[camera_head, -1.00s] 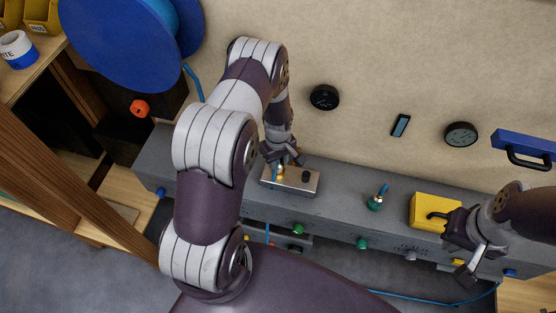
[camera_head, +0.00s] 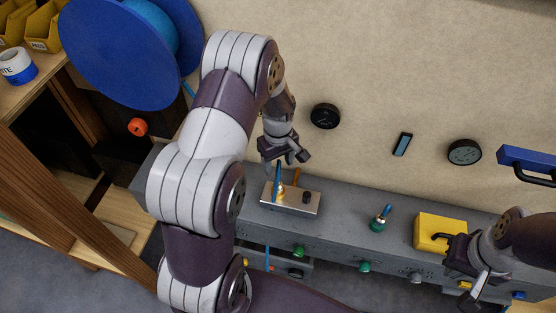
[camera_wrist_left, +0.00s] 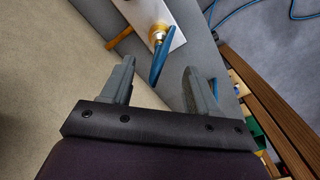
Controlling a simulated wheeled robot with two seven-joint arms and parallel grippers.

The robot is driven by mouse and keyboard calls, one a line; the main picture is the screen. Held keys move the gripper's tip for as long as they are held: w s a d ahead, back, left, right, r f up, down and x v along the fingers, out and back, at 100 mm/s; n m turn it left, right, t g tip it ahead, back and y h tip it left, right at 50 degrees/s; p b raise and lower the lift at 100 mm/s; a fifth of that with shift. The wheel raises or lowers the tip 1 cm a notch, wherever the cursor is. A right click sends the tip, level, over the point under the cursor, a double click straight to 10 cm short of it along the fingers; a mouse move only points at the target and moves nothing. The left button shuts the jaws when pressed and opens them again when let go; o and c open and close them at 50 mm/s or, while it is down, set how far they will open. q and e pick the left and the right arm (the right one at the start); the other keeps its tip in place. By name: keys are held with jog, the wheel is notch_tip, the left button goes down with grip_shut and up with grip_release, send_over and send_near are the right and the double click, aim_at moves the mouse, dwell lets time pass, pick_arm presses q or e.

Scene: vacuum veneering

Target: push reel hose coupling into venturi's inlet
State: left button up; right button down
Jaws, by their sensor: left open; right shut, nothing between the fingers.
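A brass coupling (camera_wrist_left: 158,34) with a short blue hose piece (camera_wrist_left: 160,62) stands at the block's left end in the head view. An orange piece (camera_wrist_left: 121,38) is beside it. Whether the coupling is fully seated I cannot tell. My left gripper (camera_head: 290,160) is open and empty, above and behind the coupling, with the blue hose showing between its fingers in the wrist view. My right gripper (camera_head: 461,278) is shut and empty near the yellow box.
A blue hose reel (camera_head: 130,50) is at the upper left, an orange knob (camera_head: 138,127) below it. A green fitting with blue hose (camera_head: 379,219) and a yellow box (camera_head: 432,232) stand right of the venturi. Dark gauges (camera_head: 325,116) lie on the beige surface behind.

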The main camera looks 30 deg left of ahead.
pick_arm(q)
jog(key=shift+r, duration=1.25)
